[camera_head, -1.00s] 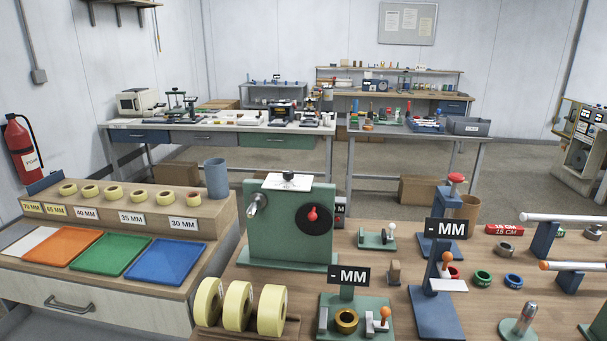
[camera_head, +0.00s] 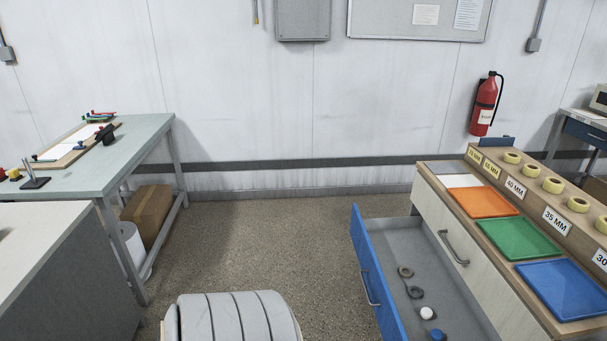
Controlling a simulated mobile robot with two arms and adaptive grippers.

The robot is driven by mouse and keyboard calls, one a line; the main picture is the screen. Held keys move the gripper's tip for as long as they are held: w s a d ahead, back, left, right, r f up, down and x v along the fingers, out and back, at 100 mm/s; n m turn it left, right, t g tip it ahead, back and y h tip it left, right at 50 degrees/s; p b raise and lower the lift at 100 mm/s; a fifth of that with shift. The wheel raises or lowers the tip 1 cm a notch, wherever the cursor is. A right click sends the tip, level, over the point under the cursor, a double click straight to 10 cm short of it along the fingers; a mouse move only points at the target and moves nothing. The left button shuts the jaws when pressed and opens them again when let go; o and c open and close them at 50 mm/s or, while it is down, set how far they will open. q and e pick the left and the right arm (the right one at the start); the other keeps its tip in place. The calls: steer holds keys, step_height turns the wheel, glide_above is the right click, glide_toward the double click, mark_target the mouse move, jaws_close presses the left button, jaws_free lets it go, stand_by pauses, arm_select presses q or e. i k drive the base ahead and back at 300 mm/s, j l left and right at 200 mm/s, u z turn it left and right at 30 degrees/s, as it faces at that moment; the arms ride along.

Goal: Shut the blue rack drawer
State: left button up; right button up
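The blue rack drawer (camera_head: 377,284) is pulled out from the wooden-topped cabinet at the right. Its blue front faces left and carries a metal handle (camera_head: 369,288). The grey drawer inside (camera_head: 405,243) holds two dark rings (camera_head: 405,271), a small white item (camera_head: 427,313) and a blue item (camera_head: 437,334) cut by the lower edge. Neither of my grippers shows in the head view.
The cabinet (camera_head: 484,276) has a pale drawer with its own handle and orange, green and blue trays on top. Open floor (camera_head: 270,240) lies left of the drawer. A green-topped table (camera_head: 125,150) and a cardboard box (camera_head: 148,207) stand left. A fire extinguisher (camera_head: 484,104) hangs on the wall.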

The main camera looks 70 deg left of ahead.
mark_target(382, 245)
steer(key=u, duration=1.65)
